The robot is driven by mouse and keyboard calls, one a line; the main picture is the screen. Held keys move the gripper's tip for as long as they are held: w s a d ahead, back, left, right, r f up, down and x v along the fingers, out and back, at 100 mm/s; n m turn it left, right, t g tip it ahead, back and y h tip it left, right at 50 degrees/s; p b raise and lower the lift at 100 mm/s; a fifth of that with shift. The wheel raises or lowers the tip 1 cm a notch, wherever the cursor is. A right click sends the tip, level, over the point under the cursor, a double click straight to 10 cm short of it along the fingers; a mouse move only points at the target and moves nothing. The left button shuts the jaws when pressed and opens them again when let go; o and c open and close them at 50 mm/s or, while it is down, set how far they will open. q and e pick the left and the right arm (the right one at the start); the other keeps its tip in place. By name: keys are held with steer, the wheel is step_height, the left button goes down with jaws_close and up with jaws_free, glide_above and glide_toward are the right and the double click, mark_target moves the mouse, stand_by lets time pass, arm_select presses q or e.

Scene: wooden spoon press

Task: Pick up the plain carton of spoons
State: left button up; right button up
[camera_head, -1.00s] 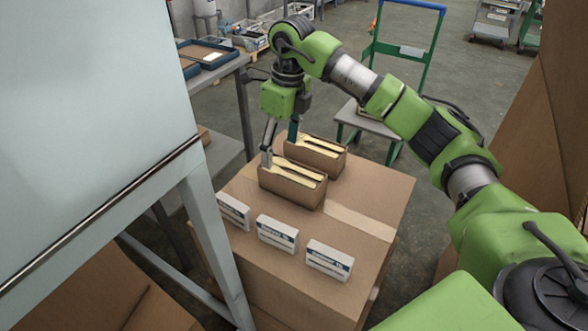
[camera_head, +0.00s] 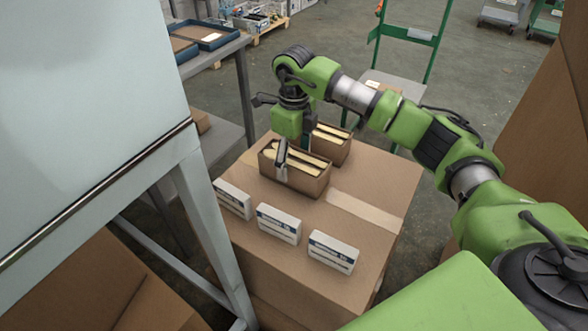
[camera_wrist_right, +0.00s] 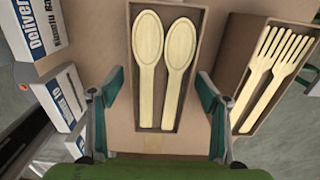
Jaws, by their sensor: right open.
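The plain carton of spoons (camera_head: 308,187) is an open brown box standing on a large cardboard box. In the right wrist view two pale wooden spoons lie in this carton (camera_wrist_right: 138,112), bowls at the far end. In the right wrist view my gripper's fingers (camera_wrist_right: 159,80) stand on either side of the carton, with visible gaps. Contact cannot be told. My left gripper is out of view.
A similar carton with wooden forks (camera_wrist_right: 283,100) stands beside it, also behind it in the head view (camera_head: 336,153). Three white labelled boxes (camera_head: 279,224) line the front of the large cardboard box (camera_head: 375,180). A grey metal frame (camera_head: 215,230) stands at left.

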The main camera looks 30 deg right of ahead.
step_height(320, 180, down, 3)
steer(key=shift+r, duration=0.2)
steer(key=c, duration=1.4)
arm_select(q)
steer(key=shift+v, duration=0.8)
arm_select(e)
steer(key=shift+r, duration=0.1)
